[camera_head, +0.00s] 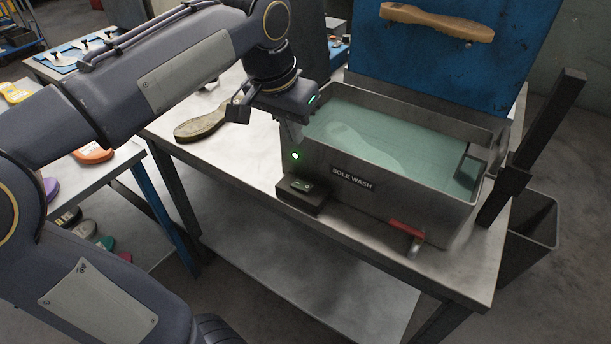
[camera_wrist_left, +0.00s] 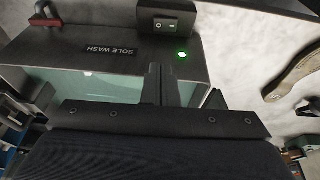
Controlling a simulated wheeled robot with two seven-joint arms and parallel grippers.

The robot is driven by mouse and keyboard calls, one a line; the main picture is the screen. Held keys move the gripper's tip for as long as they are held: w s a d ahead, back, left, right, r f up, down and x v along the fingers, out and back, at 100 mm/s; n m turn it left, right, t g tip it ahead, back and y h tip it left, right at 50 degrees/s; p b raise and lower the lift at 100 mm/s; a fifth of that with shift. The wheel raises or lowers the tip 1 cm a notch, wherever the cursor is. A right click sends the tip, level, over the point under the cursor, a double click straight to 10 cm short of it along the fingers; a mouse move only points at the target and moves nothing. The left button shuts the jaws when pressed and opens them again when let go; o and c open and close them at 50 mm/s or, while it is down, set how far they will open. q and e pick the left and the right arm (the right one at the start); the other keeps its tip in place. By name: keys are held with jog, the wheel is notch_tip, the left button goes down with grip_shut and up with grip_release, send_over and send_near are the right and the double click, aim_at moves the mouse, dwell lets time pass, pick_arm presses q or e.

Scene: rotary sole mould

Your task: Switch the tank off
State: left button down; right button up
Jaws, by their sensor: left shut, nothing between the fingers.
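The grey tank (camera_head: 375,185), labelled SOLE WASH, stands on the metal table and holds greenish liquid. A black switch box (camera_head: 302,192) with a rocker sits at the foot of its front left end. In the left wrist view the switch (camera_wrist_left: 166,25) shows O and I marks. A green lamp (camera_head: 295,156) glows on the tank above it, also in the left wrist view (camera_wrist_left: 182,55). My left gripper (camera_head: 292,135) is shut and empty, pointing down at the tank's left corner, above the lamp and apart from the switch. My right gripper is not in view.
A red-handled valve (camera_head: 406,228) juts from the tank's front right. A brown sole (camera_head: 203,122) lies on the table to the left. A blue board (camera_head: 450,60) stands behind the tank, and a dark post (camera_head: 535,140) rises at the right.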

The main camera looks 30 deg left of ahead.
aim_at(309, 185)
pick_arm(q)
jog(key=x, duration=0.4)
jog(key=b+x, duration=0.1)
jog(key=x, duration=0.3)
jog(key=s+b+x, duration=0.1)
jog(key=x, duration=0.3)
jog(key=shift+f, duration=0.3)
jog(key=shift+d+f, duration=0.15)
jog(key=shift+f, duration=0.3)
jog(key=shift+d+f+b, duration=0.1)
jog(key=shift+f+b, duration=0.2)
jog(key=shift+b, duration=0.05)
jog(key=shift+r, duration=0.1)
